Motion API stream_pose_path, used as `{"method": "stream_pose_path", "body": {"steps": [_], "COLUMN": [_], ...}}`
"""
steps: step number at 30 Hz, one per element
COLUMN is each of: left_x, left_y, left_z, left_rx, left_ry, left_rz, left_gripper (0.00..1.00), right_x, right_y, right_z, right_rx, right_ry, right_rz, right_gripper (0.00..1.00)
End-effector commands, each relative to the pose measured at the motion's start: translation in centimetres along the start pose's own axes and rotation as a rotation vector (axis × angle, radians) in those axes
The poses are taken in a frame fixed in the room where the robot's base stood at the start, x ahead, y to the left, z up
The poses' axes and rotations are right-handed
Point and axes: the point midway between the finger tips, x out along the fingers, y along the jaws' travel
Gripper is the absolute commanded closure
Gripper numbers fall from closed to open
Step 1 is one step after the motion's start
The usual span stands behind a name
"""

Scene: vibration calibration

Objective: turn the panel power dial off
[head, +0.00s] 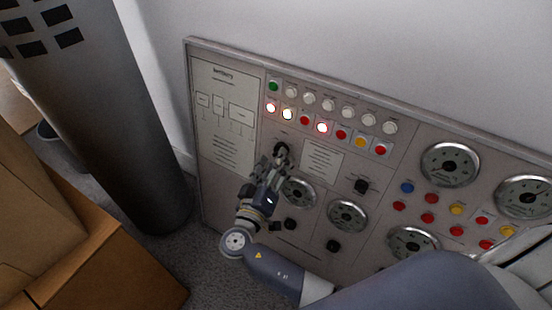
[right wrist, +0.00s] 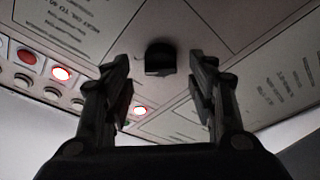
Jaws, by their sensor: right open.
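The control panel (head: 225,75) leans by the wall in the head view. A black dial (right wrist: 160,57) shows in the right wrist view, ahead of my right gripper (right wrist: 158,85) and between its two open fingers. The fingers stand on either side of it with gaps, and nothing is held. In the head view my right gripper (head: 279,160) is up at the panel, left of the middle, and largely hides this dial. Which way the dial points is too dark to tell. My left gripper is not in view.
Rows of buttons (head: 322,128), some lit red or white, sit just above my right gripper. Round gauges (head: 348,215) and other black knobs (head: 361,186) lie to its right and below. A dark cylinder (head: 110,120) and cardboard boxes (head: 110,265) stand at the left.

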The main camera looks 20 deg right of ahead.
Motion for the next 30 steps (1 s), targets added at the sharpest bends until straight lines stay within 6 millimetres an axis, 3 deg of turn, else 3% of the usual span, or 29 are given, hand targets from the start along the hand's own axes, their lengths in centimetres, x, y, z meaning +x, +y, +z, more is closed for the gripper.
{"method": "stream_pose_path", "body": {"steps": [6, 14, 15, 21, 30], "left_x": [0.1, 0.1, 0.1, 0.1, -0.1], "left_y": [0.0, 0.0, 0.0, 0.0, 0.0], "left_z": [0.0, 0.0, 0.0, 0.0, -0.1], "left_rx": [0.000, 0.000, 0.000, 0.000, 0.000], "left_ry": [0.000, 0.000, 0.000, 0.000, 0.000], "left_rz": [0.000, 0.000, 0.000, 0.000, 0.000], "left_gripper": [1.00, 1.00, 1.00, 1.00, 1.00], "right_x": [1.8, 2.0, 2.0, 2.0, 2.0], "right_y": [0.0, 0.0, -0.1, 0.0, 0.0], "right_z": [0.0, 0.1, 0.1, 0.1, 0.0], "right_rx": [-0.001, -0.001, -0.001, -0.001, -0.011], "right_ry": [0.001, -0.001, -0.001, -0.001, -0.001], "right_rz": [0.000, -0.001, -0.001, -0.001, -0.004], "right_gripper": [0.47, 0.47, 0.50, 0.92, 0.92]}}
